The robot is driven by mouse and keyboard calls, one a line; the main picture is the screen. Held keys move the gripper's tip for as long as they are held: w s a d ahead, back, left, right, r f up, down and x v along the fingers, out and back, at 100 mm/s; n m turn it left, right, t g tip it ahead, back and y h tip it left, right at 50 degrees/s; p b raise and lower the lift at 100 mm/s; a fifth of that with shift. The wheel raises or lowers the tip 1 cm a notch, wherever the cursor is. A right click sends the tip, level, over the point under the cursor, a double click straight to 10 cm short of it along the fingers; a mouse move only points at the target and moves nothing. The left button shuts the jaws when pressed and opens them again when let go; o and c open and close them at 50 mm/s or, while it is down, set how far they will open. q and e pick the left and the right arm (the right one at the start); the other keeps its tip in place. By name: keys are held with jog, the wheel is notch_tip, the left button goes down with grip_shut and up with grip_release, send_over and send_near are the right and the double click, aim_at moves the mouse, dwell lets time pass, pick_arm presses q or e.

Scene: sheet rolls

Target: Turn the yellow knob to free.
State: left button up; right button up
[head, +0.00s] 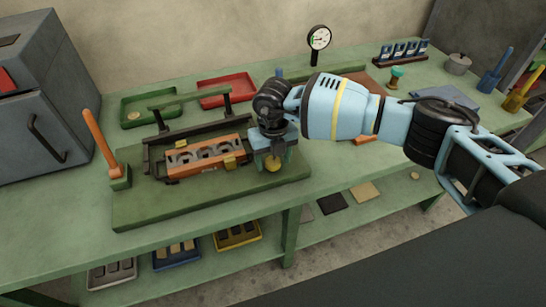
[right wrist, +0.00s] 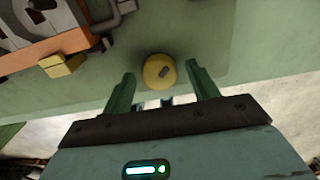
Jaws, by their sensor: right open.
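The two green fingers are apart, and I see no clear contact with the knob. My left gripper is not in view.
An orange lever (head: 98,137) stands at the plate's left end. Green and red trays (head: 226,78) and a dial gauge (head: 318,40) are behind. A grey cabinet (head: 50,112) is at the left. Bins (head: 237,238) sit on the lower shelf. The bench's front strip is clear.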

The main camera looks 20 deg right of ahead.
jog(key=c, duration=1)
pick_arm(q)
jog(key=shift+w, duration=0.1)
pick_arm(e)
jog(key=shift+n, duration=0.4)
jog(key=n, duration=0.2)
jog(key=shift+n, duration=0.4)
jog(key=n, duration=0.4)
jog(key=shift+n, duration=0.3)
jog(key=n+b, duration=0.1)
jog(key=n, duration=0.4)
jog(key=shift+w, duration=0.1)
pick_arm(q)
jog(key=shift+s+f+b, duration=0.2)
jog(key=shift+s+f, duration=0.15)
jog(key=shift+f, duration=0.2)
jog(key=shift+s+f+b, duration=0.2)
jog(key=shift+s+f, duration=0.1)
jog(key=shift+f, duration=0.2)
pick_arm(e)
jog(key=shift+n, duration=2.4)
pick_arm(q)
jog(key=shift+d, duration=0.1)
